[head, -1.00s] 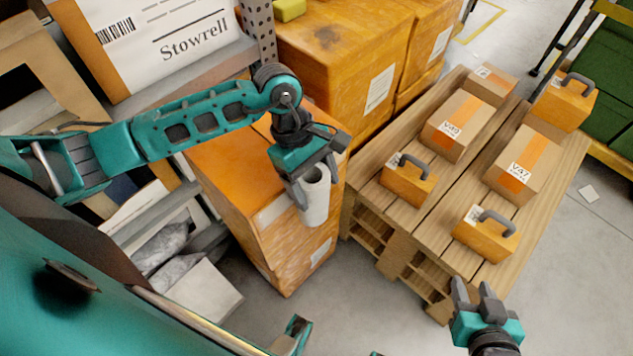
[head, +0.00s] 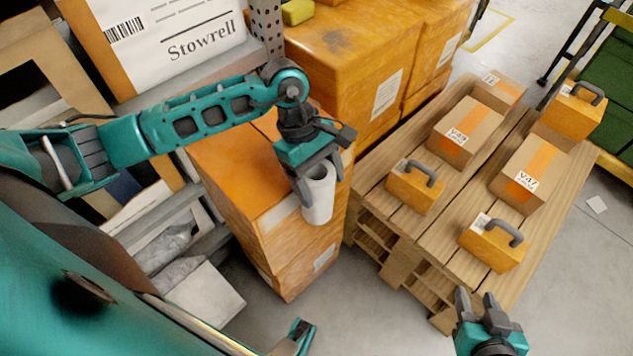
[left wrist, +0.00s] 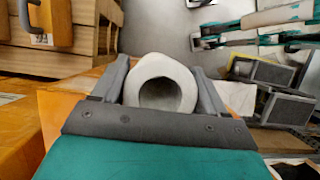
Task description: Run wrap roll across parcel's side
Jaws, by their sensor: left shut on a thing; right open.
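The wrap roll (head: 319,200) is a white hollow cylinder, held upright against the near right side of the orange parcel (head: 230,178). My left gripper (head: 316,178) is shut on the roll near its top. In the left wrist view the roll (left wrist: 160,88) shows its open end between the two grey fingers of the left gripper (left wrist: 162,92). Whether the roll touches the parcel's side cannot be told. A pale label (head: 325,255) is low on that side. My right gripper (head: 480,305) is open and empty in front of the pallet's near corner.
A wooden pallet stack (head: 430,225) stands to the right, bearing cardboard boxes (head: 467,132) and orange cases with grey handles (head: 492,245). Large orange wrapped boxes (head: 350,50) stand behind the parcel. A rack with a Stowrell box (head: 165,40) is at left.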

